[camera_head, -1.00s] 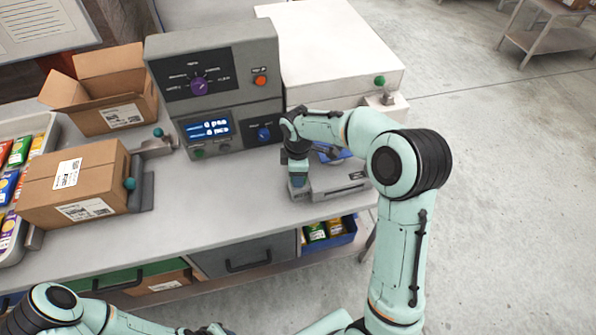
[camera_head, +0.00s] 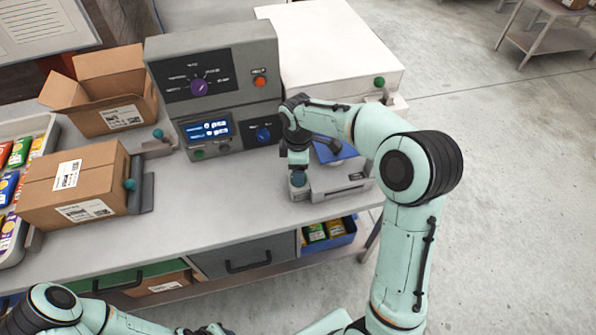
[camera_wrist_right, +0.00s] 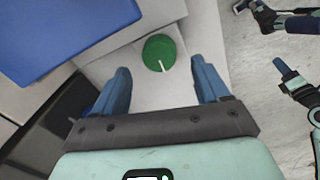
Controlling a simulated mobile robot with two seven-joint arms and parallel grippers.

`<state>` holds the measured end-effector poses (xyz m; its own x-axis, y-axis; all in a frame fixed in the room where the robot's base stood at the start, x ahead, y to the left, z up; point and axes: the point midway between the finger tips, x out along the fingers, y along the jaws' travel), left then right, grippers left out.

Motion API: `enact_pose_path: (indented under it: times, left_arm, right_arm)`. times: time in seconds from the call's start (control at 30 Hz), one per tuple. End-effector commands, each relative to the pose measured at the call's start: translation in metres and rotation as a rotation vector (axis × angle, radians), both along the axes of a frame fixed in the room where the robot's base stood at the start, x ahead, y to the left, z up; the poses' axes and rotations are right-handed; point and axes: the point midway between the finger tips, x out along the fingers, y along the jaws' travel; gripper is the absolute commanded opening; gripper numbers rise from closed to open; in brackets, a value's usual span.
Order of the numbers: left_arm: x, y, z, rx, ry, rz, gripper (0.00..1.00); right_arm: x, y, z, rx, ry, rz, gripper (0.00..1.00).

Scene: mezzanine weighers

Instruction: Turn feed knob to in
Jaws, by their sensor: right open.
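A green round knob (camera_wrist_right: 160,53) with a white pointer line shows in the right wrist view, on a pale grey surface. My right gripper (camera_wrist_right: 160,67) is open, its blue fingers on either side of the knob's near edge in that view and apart from it. In the head view the right gripper (camera_head: 298,178) points down at the left end of the low grey unit with a blue plate (camera_head: 335,152); it hides this knob there. I can read no feed label. My left arm lies along the bottom edge; its gripper is barely visible.
Behind stands a grey console (camera_head: 215,90) with a purple dial (camera_head: 199,87), a blue knob (camera_head: 263,134) and an orange button (camera_head: 260,82). A white box-shaped unit (camera_head: 330,50) stands at the back right. Cartons (camera_head: 75,185) fill the left; the middle bench top (camera_head: 200,200) is clear.

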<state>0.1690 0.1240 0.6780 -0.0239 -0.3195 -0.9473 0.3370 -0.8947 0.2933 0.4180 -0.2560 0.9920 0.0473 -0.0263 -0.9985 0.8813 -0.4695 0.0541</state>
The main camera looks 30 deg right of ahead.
Motion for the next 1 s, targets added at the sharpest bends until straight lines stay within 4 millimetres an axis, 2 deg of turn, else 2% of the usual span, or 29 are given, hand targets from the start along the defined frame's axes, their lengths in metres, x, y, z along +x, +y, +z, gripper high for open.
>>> enact_pose_path:
  times: [0.03, 0.2, 0.4, 0.6, 1.0]
  left_arm:
    - [0.003, 0.0, 0.002, 0.0, -0.003, 0.0, 0.27]
    - [0.008, 0.0, 0.007, 0.0, -0.009, 0.0, 0.27]
    - [0.013, 0.0, 0.01, 0.0, -0.014, 0.0, 0.27]
    - [0.014, 0.0, 0.011, 0.0, -0.016, 0.0, 0.27]
    - [0.013, 0.0, 0.011, 0.0, -0.016, 0.0, 0.27]
  right_arm:
    - [0.001, 0.0, 0.016, 0.0, -0.008, 0.0, 0.75]
    - [-0.001, 0.002, 0.054, 0.001, -0.006, 0.001, 0.75]
    - [-0.003, 0.002, 0.084, 0.0, -0.002, 0.001, 0.75]
    - [-0.004, 0.003, 0.094, -0.001, -0.001, 0.001, 0.75]
    - [-0.005, 0.002, 0.093, 0.0, 0.001, 0.001, 0.75]
